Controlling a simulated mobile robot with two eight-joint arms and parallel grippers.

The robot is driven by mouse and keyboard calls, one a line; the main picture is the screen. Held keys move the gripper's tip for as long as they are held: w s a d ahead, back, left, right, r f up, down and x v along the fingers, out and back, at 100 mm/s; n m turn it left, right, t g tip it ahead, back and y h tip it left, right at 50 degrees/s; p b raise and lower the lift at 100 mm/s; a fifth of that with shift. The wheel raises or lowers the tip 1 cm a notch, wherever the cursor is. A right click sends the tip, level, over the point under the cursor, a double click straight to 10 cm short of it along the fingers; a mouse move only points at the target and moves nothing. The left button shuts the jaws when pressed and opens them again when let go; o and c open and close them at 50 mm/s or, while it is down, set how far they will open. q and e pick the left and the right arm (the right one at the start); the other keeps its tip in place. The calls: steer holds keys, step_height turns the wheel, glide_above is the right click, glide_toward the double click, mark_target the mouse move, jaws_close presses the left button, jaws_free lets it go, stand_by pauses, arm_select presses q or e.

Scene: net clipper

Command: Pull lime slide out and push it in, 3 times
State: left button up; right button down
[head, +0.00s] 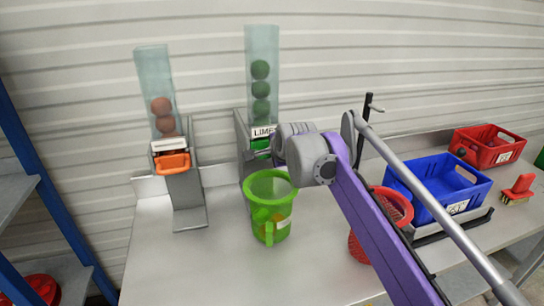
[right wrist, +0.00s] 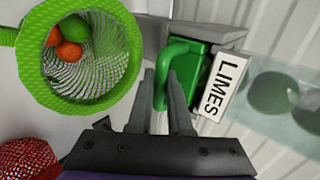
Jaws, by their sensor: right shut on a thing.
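The lime slide is a green block with a looped handle (right wrist: 175,62), set in a grey dispenser under a white "LIMES" label (right wrist: 222,88). In the head view the green slide (head: 260,144) shows below the clear lime tube (head: 262,75), partly hidden by my right wrist. My right gripper (right wrist: 163,85) is shut on the handle, with one finger on each side of it. In the head view its fingers are hidden behind the wrist. The tube holds several green limes in a column. My left gripper is not in view.
A green mesh basket (head: 258,190) stands just in front of the lime dispenser; the wrist view shows a lime and orange balls in it. An orange slide dispenser (head: 172,163) stands left. A blue crate (head: 425,180), red crate (head: 485,150) and red basket (head: 358,247) stand right.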

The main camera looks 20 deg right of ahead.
steer(key=shift+s+r, duration=0.1)
stand_by(0.4)
steer(key=s, duration=1)
steer(key=shift+s+d+b, duration=0.15)
steer(key=shift+d+b, duration=0.05)
steer(key=shift+b, duration=0.1)
stand_by(0.4)
stand_by(0.5)
steer(key=shift+w+a+r+p, duration=0.1)
steer(key=shift+w+p, duration=0.7)
steer(key=shift+w, duration=1.8)
steer(key=shift+w+a+r+p, duration=0.1)
steer(key=shift+w+p, duration=0.65)
steer(key=shift+w, duration=1.85)
steer(key=shift+w+f, duration=0.1)
steer(key=shift+f, duration=0.1)
steer(key=shift+s, duration=0.2)
